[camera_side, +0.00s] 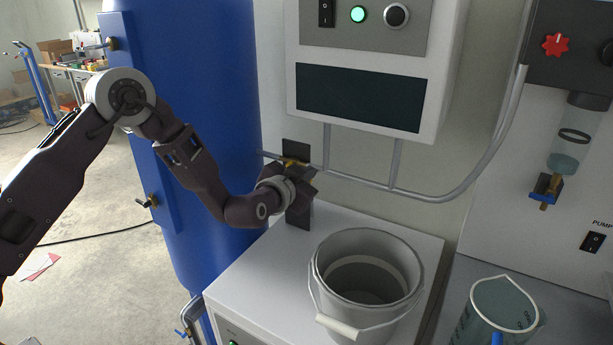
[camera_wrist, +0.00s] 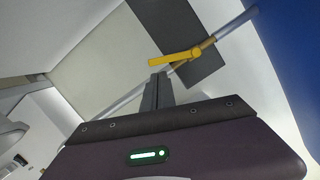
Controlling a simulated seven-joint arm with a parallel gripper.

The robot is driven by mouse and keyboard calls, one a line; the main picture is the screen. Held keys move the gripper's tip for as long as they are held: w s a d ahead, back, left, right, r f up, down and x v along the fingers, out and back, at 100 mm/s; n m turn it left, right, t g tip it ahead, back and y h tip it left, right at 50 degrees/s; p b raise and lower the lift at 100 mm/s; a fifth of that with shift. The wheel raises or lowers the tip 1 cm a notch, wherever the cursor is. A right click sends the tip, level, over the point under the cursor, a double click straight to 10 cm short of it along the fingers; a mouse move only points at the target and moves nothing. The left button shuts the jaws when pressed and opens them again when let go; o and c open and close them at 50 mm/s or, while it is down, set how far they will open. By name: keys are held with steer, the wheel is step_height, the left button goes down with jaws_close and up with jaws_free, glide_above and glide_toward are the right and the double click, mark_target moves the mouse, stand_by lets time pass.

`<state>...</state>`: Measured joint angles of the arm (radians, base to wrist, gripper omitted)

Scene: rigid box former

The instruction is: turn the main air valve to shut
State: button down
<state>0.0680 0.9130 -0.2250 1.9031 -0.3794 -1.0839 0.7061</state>
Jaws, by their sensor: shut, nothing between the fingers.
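The main air valve sits on the pipe in front of a dark plate. Its yellow lever (camera_wrist: 174,57) shows clearly in the wrist view, slanting at a modest angle to the pipe, pivot at the right end. In the side view only a small brass-yellow part (camera_side: 291,162) shows; my gripper hides the rest. My gripper (camera_side: 306,173) is at the valve. In the wrist view its fingers (camera_wrist: 158,76) are shut and empty, their tips just below the lever's free left end. I cannot tell whether they touch it.
The grey pipe (camera_side: 440,196) runs along the wall, below a control box (camera_side: 361,97). A blue tank (camera_side: 200,120) stands close on the left. A grey bucket (camera_side: 366,270) stands on the white cabinet under my gripper. A clear jug (camera_side: 497,312) is at lower right.

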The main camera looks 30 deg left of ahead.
steer(key=shift+a+f, duration=0.1)
steer(key=shift+f, duration=0.15)
steer(key=shift+f+m, duration=0.3)
steer(key=shift+m, duration=0.1)
steer(key=a+f+m+t+y, duration=0.2)
steer(key=f+m, duration=0.3)
steer(key=m, duration=0.6)
steer(key=shift+a+f+y, duration=0.25)
steer(key=shift+a+y, duration=0.15)
steer(key=shift+a, duration=0.5)
stand_by(0.4)
